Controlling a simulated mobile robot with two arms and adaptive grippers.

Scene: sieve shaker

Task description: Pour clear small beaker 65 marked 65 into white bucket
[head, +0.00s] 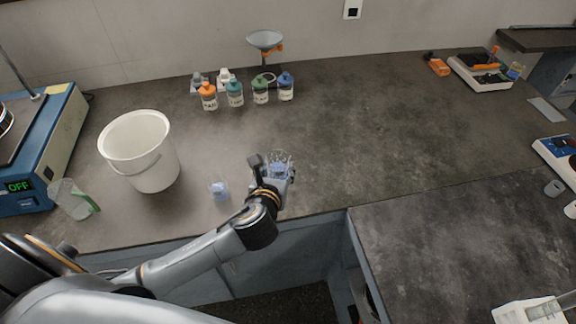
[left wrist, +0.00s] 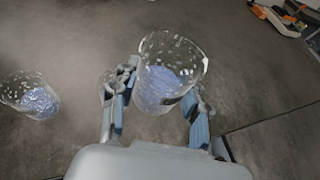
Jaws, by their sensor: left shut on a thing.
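My left gripper (left wrist: 160,108) is shut on a clear small beaker (left wrist: 172,70) with blue contents. In the head view this beaker (head: 280,160) is in the left gripper (head: 270,174) over the counter, right of the bucket; I cannot read a mark on it, nor tell if it touches the counter. The white bucket (head: 150,160) stands upright on the counter at the left, its mouth open. A second clear beaker with blue contents (head: 219,188) stands between bucket and gripper; it also shows in the left wrist view (left wrist: 38,102). My right gripper is not in view.
A clear container with a green mark (head: 72,200) stands left of the bucket, by a blue machine reading OFF (head: 40,165). Several capped bottles (head: 235,93) and a funnel on a stand (head: 264,42) are at the back. The counter's middle right is clear.

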